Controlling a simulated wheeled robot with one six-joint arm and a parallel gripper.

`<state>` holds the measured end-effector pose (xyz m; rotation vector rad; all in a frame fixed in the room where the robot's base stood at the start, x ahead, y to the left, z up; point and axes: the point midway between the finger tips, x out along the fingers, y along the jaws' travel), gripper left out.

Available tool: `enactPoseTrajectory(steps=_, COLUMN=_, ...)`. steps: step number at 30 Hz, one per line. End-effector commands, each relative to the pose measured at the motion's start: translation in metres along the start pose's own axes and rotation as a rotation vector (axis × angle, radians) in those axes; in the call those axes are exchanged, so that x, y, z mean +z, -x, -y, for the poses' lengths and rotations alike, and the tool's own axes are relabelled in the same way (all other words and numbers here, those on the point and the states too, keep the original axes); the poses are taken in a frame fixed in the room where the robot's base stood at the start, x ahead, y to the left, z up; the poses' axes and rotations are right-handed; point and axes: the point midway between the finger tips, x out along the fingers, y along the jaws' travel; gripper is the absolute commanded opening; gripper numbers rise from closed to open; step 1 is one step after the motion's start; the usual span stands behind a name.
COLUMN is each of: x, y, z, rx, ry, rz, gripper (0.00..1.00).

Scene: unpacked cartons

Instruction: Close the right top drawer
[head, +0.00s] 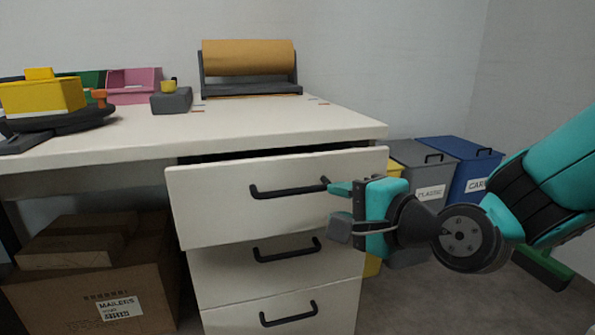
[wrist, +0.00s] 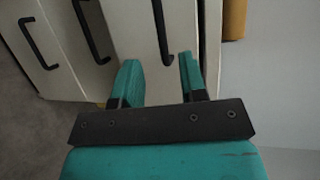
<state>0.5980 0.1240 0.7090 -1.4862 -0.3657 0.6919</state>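The white top drawer (head: 225,208) is pulled out of the desk, with a dark gap along its upper edge. Its black bar handle (head: 288,190) runs across the front and also shows in the wrist view (wrist: 160,30). My gripper (head: 339,206) is at the right part of the drawer front, with its fingertips close to the handle's right end. In the wrist view my gripper (wrist: 158,64) has its two teal fingers apart, and the handle's end lies ahead in line with the gap between them. I cannot tell whether a finger touches the drawer.
Two lower drawers (head: 225,275) with black handles look pushed in. The desk top (head: 260,123) holds a paper roll and bins. Grey (head: 425,170) and blue bins (head: 462,160) stand behind at right. A mailers carton (head: 75,295) sits under the desk.

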Motion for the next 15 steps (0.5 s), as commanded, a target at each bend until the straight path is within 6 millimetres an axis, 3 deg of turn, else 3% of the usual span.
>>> enactPoseTrajectory(steps=2, x=0.001, y=-0.005, z=0.007, rx=0.004, ry=-0.003, rz=0.005, gripper=0.39)
enactPoseTrajectory(steps=11, x=-0.002, y=-0.023, z=0.005, rx=0.007, ry=-0.007, rz=-0.008, gripper=0.39)
enactPoseTrajectory(steps=15, x=0.0, y=-0.052, z=0.005, rx=0.003, ry=-0.002, rz=-0.005, gripper=0.39)
